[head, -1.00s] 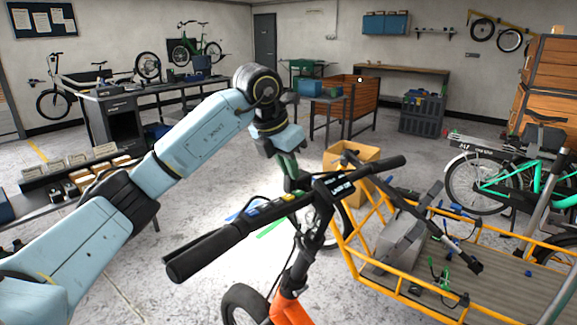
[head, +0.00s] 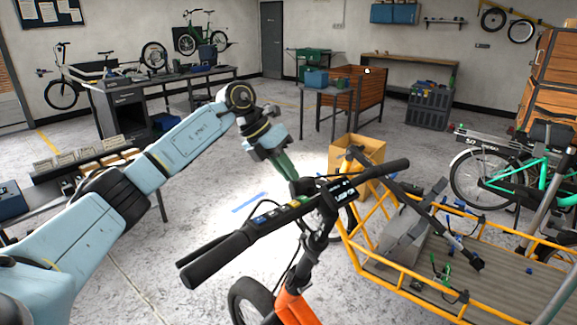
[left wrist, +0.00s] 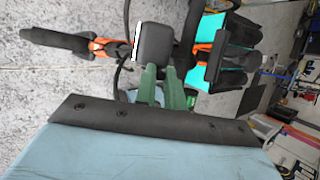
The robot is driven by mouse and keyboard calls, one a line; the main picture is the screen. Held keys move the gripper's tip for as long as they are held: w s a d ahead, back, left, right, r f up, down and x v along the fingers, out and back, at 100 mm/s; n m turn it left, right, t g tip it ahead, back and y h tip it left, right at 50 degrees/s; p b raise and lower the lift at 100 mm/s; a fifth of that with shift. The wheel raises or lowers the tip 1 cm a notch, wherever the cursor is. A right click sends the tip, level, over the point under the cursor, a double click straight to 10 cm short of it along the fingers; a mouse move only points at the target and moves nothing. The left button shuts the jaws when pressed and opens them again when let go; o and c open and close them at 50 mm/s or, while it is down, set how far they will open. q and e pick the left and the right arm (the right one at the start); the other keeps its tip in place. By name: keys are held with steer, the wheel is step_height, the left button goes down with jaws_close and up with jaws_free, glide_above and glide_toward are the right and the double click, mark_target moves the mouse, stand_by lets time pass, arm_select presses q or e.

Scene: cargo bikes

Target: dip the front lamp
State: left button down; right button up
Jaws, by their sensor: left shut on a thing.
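The front lamp (left wrist: 155,42) shows in the left wrist view as a dark box with a bright white strip on its left side. In the head view I cannot make it out behind the handlebar (head: 235,240) of the orange bike (head: 292,308). My left gripper (head: 300,188) reaches down to the front of the handlebar's middle, beside the small display (head: 343,191). In the left wrist view its green fingers (left wrist: 162,76) are close together at the lamp's lower edge, shut on it. Their exact contact is hard to see. My right gripper is not in view.
A yellow-railed cargo bed (head: 400,287) with a grey item (head: 408,235) lies right of the handlebar. A cardboard box (head: 357,155) stands behind. A bright patch lights the floor ahead, near blue tape (head: 250,202). A workbench (head: 125,100) is at the back left.

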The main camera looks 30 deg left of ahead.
arm_select(q)
steer(key=c, duration=1.5)
jaws_free()
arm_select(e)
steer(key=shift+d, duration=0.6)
arm_select(q)
steer(key=p+v, duration=0.1)
steer(key=v, duration=1.2)
steer(key=shift+s+a+r, duration=0.1)
steer(key=shift+r, duration=0.05)
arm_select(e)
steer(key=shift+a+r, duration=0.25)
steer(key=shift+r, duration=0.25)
